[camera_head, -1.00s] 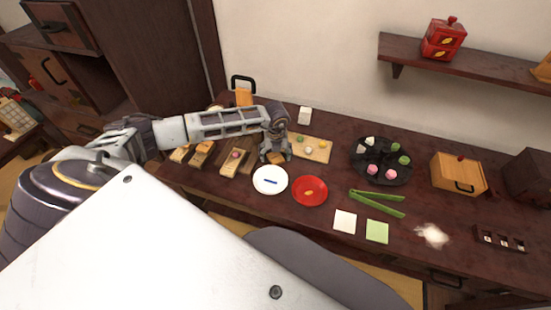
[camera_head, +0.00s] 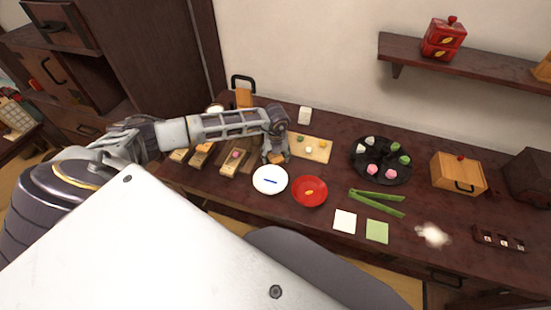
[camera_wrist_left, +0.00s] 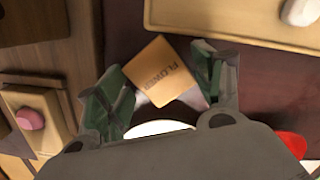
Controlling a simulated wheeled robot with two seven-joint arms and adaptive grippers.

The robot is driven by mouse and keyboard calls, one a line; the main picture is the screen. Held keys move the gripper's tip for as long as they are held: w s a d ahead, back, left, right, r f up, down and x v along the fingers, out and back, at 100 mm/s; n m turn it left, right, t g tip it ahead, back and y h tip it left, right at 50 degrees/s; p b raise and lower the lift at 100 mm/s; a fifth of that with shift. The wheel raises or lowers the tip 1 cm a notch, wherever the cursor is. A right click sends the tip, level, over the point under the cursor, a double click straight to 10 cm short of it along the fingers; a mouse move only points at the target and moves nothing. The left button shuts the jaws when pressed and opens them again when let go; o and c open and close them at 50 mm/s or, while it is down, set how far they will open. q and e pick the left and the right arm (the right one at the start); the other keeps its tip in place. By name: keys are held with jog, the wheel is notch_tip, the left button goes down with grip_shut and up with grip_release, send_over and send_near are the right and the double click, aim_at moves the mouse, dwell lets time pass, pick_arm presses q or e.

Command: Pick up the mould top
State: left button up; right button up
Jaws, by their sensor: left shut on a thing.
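The mould top is a small light-wood block (camera_wrist_left: 160,70) marked "FLOWER" in the left wrist view. It sits tilted between the two green-padded fingers of my left gripper (camera_wrist_left: 158,95), which is shut on it. In the head view my left gripper (camera_head: 274,157) points down just behind the white plate (camera_head: 270,190), and mostly hides the block. A wooden mould piece (camera_head: 229,170) with a pink sweet (camera_head: 236,154) lies to its left; it also shows at the left of the wrist view (camera_wrist_left: 42,100). My right gripper is not in view.
A wooden board (camera_head: 324,156) with small coloured pieces lies right of the gripper. A red plate (camera_head: 322,195), green tongs (camera_head: 378,198) and a black tray (camera_head: 378,176) with sweets stand further right. More wooden moulds (camera_head: 200,157) are at left.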

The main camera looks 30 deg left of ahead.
aim_at(274, 159)
pick_arm(q)
jog(key=shift+r, duration=0.15)
notch_tip(274, 159, up, 10)
dwell(0.7)
jog(key=shift+s+f, duration=0.4)
jog(key=shift+s, duration=0.05)
dwell(0.4)
